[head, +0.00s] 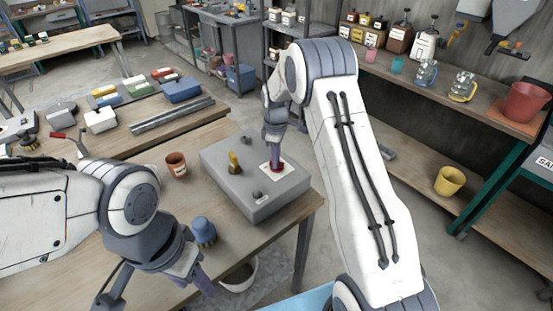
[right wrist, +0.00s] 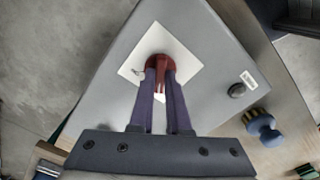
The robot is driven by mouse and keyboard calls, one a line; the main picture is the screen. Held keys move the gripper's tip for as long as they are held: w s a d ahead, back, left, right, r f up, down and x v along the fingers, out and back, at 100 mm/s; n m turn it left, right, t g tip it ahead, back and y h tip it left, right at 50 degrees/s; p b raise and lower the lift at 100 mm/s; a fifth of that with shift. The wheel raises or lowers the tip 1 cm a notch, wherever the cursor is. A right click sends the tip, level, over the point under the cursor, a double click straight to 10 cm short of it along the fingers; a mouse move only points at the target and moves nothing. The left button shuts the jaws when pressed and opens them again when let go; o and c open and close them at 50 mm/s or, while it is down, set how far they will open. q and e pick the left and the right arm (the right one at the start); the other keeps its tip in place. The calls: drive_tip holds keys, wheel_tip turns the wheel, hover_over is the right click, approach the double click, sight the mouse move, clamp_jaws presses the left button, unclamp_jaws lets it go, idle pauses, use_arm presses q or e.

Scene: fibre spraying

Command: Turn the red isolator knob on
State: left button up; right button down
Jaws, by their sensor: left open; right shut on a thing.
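The red isolator knob (head: 277,168) sits on a white square plate (head: 287,173) on top of a grey box (head: 221,163). It also shows in the right wrist view (right wrist: 157,61), where the white plate (right wrist: 187,68) looks like a diamond. My right gripper (head: 276,158) points down from above and is shut on the knob; its two fingers (right wrist: 161,75) lie against the knob's sides and hide part of it. My left gripper (head: 155,290) is open and empty at the lower left, apart from the box.
A white bucket (head: 240,275) is on the floor below. Shelves with bottles line the right wall.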

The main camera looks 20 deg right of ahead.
drive_tip(key=m, duration=0.7)
drive_tip(key=shift+w+m, duration=0.1)
drive_tip(key=shift+m, duration=0.3)
drive_tip(key=m, duration=0.3)
drive_tip(key=shift+d+r+m, duration=0.1)
drive_tip(key=shift+m, duration=2)
drive_tip(key=shift+w, duration=0.1)
drive_tip(key=c, duration=0.9)
unclamp_jaws()
wheel_tip(320, 180, up, 10)
drive_tip(key=shift+r+b, duration=0.2)
drive_tip(key=shift+b, duration=1)
